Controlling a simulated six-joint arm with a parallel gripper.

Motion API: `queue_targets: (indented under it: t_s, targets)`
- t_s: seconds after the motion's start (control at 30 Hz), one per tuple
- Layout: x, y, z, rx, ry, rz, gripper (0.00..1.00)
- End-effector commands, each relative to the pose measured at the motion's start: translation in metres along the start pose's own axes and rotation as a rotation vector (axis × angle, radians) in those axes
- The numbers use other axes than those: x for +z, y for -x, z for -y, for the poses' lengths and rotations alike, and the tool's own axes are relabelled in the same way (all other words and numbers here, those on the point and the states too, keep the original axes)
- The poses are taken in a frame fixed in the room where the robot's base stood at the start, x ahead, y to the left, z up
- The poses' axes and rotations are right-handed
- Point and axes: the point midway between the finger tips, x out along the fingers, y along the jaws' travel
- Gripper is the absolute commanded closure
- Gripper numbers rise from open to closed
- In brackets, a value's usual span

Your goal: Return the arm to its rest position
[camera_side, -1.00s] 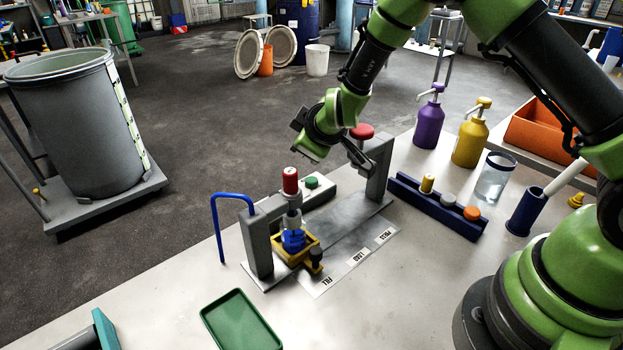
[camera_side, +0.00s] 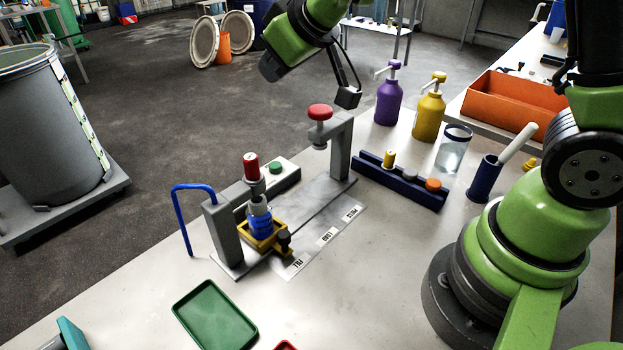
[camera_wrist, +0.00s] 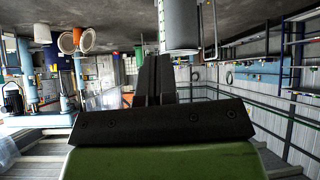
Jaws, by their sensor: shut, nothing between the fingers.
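My gripper (camera_wrist: 155,72) shows in the wrist view as two black fingers, shut together with nothing between them. They point away from the camera, over a dark mount and my green wrist. In the side view my raised green and black wrist is above and behind the bench fixture, near the top edge. I cannot make out the fingers there. The fixture (camera_side: 340,160) stands apart below my arm, with a red knob (camera_side: 320,112) on one post. A blue item (camera_side: 260,222) sits in a yellow holder (camera_side: 264,243), below a red-topped nozzle (camera_side: 251,167).
A purple pump bottle (camera_side: 388,100), a yellow pump bottle (camera_side: 428,115) and a clear beaker (camera_side: 453,148) stand right of the fixture. A navy rack (camera_side: 400,182) is in front. A green tray (camera_side: 214,314) lies at the front. A large grey drum (camera_side: 50,130) stands left.

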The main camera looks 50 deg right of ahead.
Motion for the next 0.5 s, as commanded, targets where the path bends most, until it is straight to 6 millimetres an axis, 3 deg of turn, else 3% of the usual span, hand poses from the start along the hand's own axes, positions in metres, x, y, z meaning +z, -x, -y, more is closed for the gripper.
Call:
queue_targets:
  t_s: [0.03, 0.17, 0.3, 0.5]
  targets:
    - [-0.003, 0.026, 0.002, -0.029, -0.048, -0.013, 1.0]
    - [0.007, 0.083, 0.01, -0.099, -0.177, 0.008, 1.0]
    - [0.034, 0.139, 0.017, -0.134, -0.312, 0.053, 1.0]
    - [0.084, 0.191, 0.022, -0.119, -0.485, 0.125, 1.0]
